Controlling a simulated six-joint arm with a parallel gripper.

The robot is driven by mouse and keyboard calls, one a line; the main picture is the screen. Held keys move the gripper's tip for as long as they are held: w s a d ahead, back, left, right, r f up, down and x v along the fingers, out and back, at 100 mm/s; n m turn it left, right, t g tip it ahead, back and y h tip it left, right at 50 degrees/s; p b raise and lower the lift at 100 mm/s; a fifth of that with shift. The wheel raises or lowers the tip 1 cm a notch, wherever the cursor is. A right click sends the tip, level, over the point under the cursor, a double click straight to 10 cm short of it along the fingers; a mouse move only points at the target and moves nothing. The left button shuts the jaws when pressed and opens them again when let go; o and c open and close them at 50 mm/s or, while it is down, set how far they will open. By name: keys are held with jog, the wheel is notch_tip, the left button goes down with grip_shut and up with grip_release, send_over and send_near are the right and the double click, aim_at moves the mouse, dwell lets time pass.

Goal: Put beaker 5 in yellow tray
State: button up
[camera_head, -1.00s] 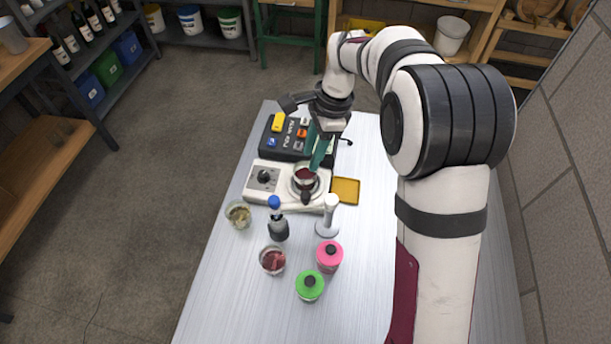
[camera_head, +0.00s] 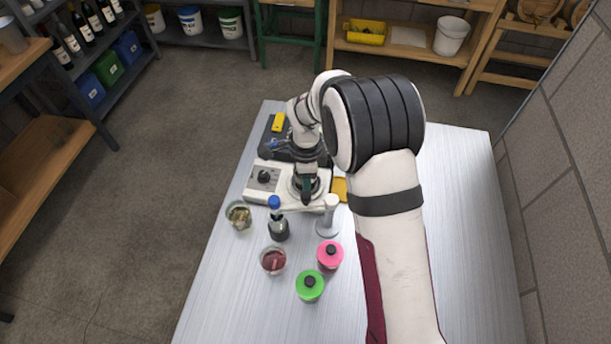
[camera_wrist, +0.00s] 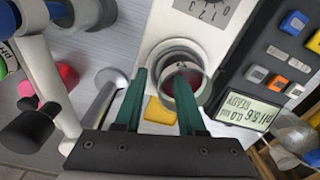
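A glass beaker (camera_wrist: 193,74) with dark red contents stands on the white stirrer (camera_head: 264,179); I cannot read a number on it. My gripper (camera_wrist: 160,78) is open over the stirrer, its green fingers apart. One finger overlaps the beaker's opening in the wrist view and the other is beside it; I cannot tell whether they touch it. In the head view my gripper (camera_head: 306,188) hides most of this beaker. The yellow tray (camera_head: 340,187) lies right of the stirrer, partly hidden by my arm. It also shows between the fingers in the wrist view (camera_wrist: 157,112).
A beaker with pale contents (camera_head: 238,217) and one with red contents (camera_head: 273,262) stand front left. A blue-capped bottle (camera_head: 278,224), a white stand (camera_head: 328,217), a pink-lidded jar (camera_head: 330,256) and a green-lidded jar (camera_head: 309,286) are nearby. A meter (camera_wrist: 262,90) is behind the stirrer.

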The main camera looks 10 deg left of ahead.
grip_shut()
dwell(1.4)
